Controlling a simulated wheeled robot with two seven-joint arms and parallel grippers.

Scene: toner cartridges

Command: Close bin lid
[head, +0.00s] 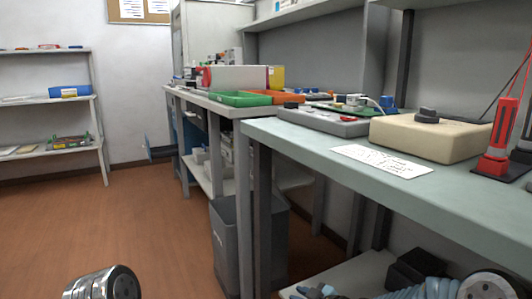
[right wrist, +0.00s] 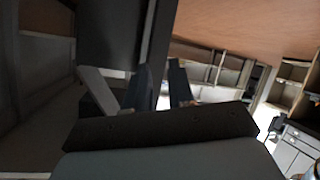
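A grey bin (head: 228,246) stands on the floor beside and partly behind the near bench's front leg. Its upper part looks dark, and I cannot clearly make out a lid or its position. My right gripper (head: 318,291) shows at the bottom edge of the head view, low and to the right of the bin, apart from it. In the right wrist view its two dark fingers (right wrist: 163,88) stand apart with nothing visible between them. A dark panel (right wrist: 108,35) is close beyond them, and I cannot tell what it belongs to. My left gripper is out of view.
The near bench (head: 290,136) carries a beige device (head: 425,137), a white sheet (head: 381,160) and a red tool (head: 497,142). Its leg (head: 262,225) stands close to the bin. A low shelf (head: 345,275) lies under the bench. Open brown floor (head: 120,225) is at left.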

